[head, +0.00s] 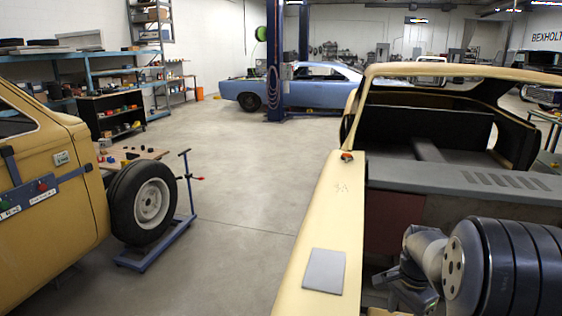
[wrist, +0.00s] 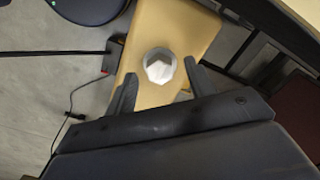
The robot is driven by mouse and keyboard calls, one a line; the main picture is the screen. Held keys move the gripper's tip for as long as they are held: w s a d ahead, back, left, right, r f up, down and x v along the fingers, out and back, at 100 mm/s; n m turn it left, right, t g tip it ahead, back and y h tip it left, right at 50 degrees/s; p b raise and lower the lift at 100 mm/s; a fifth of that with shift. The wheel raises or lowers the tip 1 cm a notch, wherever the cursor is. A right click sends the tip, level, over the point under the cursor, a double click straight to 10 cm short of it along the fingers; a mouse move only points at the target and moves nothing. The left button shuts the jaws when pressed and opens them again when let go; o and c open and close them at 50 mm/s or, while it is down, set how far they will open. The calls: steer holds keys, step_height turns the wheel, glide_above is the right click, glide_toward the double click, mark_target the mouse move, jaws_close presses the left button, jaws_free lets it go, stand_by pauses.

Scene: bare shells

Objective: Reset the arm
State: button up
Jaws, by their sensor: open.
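My gripper (wrist: 160,68) is open in the wrist view, with its two dark fingers apart. A round grey-white thing (wrist: 160,65) with a faceted, pale middle shows between the fingertips, on or above a yellow panel (wrist: 150,25). I cannot tell how far it is from the fingers, and no grip on it shows.
A grey pad (head: 324,270) lies on the cream fender. At left are a yellow body shell (head: 50,215) and a wheel (head: 147,203) on a blue stand (head: 160,250). A blue car (head: 310,85) stands behind a lift post (head: 275,60). The floor between is clear.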

steer(key=n, duration=0.6)
steer(key=shift+n, duration=0.4)
steer(key=shift+r, duration=0.1)
